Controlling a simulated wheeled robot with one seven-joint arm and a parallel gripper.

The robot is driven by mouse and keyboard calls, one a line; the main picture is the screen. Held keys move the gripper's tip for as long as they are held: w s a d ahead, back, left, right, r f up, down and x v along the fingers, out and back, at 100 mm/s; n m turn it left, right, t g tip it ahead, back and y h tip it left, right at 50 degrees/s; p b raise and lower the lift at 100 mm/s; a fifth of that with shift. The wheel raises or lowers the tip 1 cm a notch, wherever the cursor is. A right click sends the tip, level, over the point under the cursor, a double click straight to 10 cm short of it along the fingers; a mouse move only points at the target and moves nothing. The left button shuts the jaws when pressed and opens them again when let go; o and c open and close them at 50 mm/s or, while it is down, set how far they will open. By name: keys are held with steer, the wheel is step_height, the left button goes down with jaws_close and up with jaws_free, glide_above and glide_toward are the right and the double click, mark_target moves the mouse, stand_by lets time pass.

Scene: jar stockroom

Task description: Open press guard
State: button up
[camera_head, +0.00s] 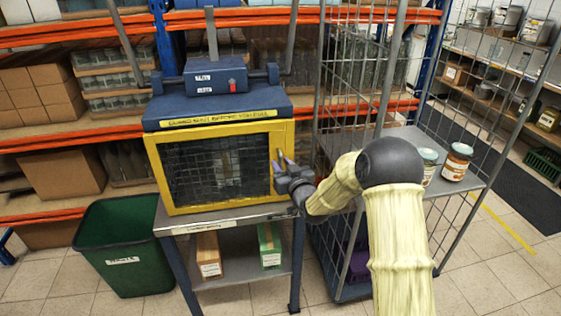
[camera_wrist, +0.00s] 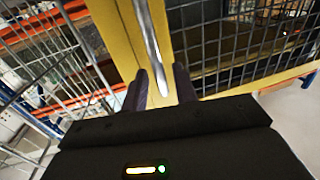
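The press (camera_head: 225,105) is a blue machine on a grey stand. Its guard (camera_head: 158,178) is a yellow frame with dark wire mesh and looks closed across the front. An upright metal handle (camera_head: 279,157) is on the guard's right side; it shows as a shiny bar in the wrist view (camera_wrist: 152,45). My gripper (camera_head: 281,168) is at this handle, coming from the right. In the wrist view, my two dark fingers (camera_wrist: 161,88) stand apart on either side of the handle's lower end, with visible gaps. I cannot tell whether either finger touches it.
A wire cage trolley (camera_head: 345,75) stands close to the right of the press, with two jars (camera_head: 456,162) on its shelf near my arm. A green bin (camera_head: 120,245) stands at left. Boxes (camera_head: 208,254) sit on the stand's lower shelf. Loaded racks fill the back.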

steer(key=shift+x, duration=0.85)
jaws_close()
steer(key=shift+s+d, duration=0.1)
steer(key=shift+s, duration=0.05)
